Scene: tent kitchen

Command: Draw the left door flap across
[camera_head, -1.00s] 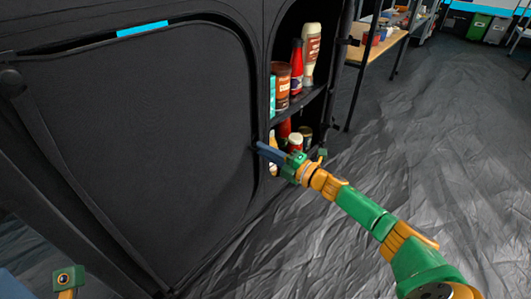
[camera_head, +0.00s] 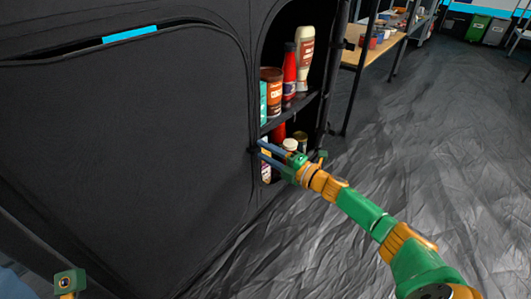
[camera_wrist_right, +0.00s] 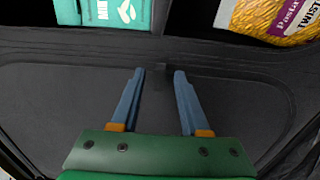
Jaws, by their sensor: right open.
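The left door flap (camera_head: 120,150) is a large black fabric panel with a rounded, seamed edge, spread across the left of the head view. A small dark tab (camera_wrist_right: 160,76) shows near its edge in the right wrist view. My right gripper (camera_head: 261,151) is at the flap's right edge, just before the open shelves. Its two blue fingers are apart, one on each side of the tab in the wrist view (camera_wrist_right: 158,72), and hold nothing. A green and orange part of my left arm shows at the bottom left; its fingers do not show.
Open shelves right of the flap hold a red bottle (camera_head: 289,72), a brown tin (camera_head: 272,85) and a sauce bottle (camera_head: 304,55). A pasta bag (camera_wrist_right: 270,18) shows in the wrist view. A wooden table (camera_head: 375,48) stands behind. The wrinkled grey floor (camera_head: 450,140) is open at right.

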